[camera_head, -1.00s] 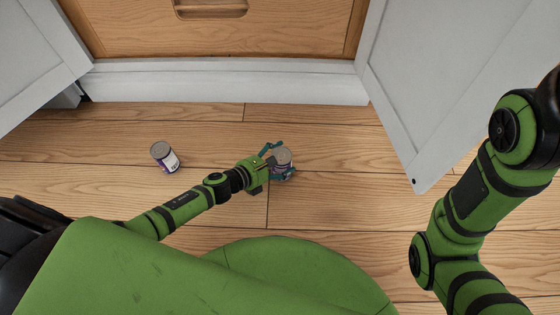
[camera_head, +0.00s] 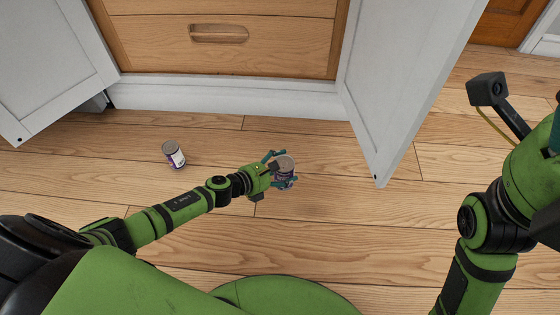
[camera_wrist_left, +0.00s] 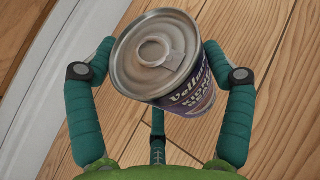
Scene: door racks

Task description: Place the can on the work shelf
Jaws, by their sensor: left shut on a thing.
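A can with a grey metal top and a purple label (camera_head: 286,171) is in my left gripper (camera_head: 275,172), above the wooden floor or close to it; I cannot tell its height. In the left wrist view the can (camera_wrist_left: 160,58) sits tilted between the teal fingers of the left gripper (camera_wrist_left: 160,85), which are shut around it. A second, similar can (camera_head: 173,154) stands on the floor to the left, apart from the gripper. My right arm is at the right edge; its fingers are not clearly shown. No work shelf can be made out.
A cabinet with a wooden drawer (camera_head: 230,45) and white base board (camera_head: 230,98) stands ahead. Its white doors are open at left (camera_head: 50,60) and right (camera_head: 400,75). The wooden floor (camera_head: 340,225) in front is mostly clear.

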